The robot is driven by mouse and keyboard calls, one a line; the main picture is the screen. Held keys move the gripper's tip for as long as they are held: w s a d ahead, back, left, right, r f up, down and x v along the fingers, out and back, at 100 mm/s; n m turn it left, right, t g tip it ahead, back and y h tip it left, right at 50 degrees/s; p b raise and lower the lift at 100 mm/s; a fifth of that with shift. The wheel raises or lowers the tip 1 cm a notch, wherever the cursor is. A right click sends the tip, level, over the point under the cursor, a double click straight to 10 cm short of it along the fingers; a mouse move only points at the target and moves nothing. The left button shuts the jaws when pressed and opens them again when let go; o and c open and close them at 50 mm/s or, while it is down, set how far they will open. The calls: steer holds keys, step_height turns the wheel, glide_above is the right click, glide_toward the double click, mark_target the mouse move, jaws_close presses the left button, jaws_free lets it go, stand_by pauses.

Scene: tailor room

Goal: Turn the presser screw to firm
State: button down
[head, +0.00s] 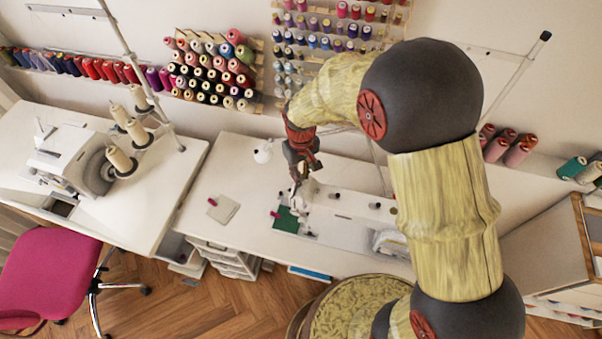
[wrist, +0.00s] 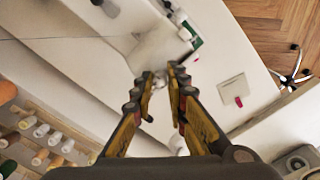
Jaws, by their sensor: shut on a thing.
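The white sewing machine (head: 345,207) stands on the white table below my arm. A green cloth (head: 287,220) lies at its left end, and it also shows in the wrist view (wrist: 196,43). My gripper (head: 302,180) points down over the machine's left end. In the wrist view the fingertips of my gripper (wrist: 163,77) close around a small pale part, the presser screw (wrist: 160,82), at the top of the machine's head. The fingers hide most of the screw, so I cannot tell its turn setting.
A pale square (head: 223,208) with a pink item lies left of the machine. A small white object (head: 263,152) stands behind. Another machine (head: 75,160) with thread cones is on the left table. Thread racks (head: 213,70) line the wall. A pink chair (head: 48,275) is at left.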

steer(key=m, duration=1.2)
steer(key=shift+a+p, duration=0.1)
steer(key=shift+p, duration=0.2)
steer(key=shift+m, duration=0.3)
steer(key=c, duration=1.8)
jaws_free()
steer(key=shift+o, duration=0.2)
step_height(320, 180, up, 12)
